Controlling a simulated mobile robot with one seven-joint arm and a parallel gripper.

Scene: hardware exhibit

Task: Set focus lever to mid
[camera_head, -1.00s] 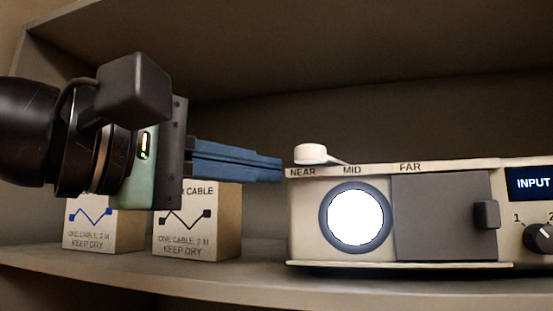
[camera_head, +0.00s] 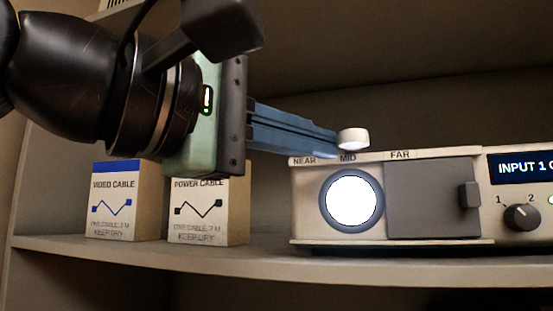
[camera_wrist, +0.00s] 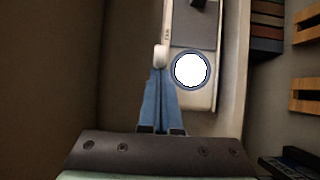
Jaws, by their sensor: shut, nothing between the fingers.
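The focus lever's white knob (camera_head: 353,138) stands on top of the cream projector (camera_head: 305,220), just above the MID label and slightly to its right. The NEAR and FAR labels lie to either side. In the wrist view the pale knob (camera_wrist: 160,56) sits right in front of my fingertips. My gripper (camera_head: 335,145) is shut, with its blue fingers together and empty. Its tips are at the left side of the knob and appear to touch it. The lever's arm is mostly hidden from view. My gripper (camera_wrist: 158,72) also shows in the wrist view.
The projector's bright lens (camera_head: 350,200), grey sliding cover (camera_head: 430,200) and input dial (camera_head: 521,217) face forward. A video cable box (camera_head: 112,205) and a power cable box (camera_head: 198,215) stand left on the shelf (camera_head: 270,263). Space above the projector is free.

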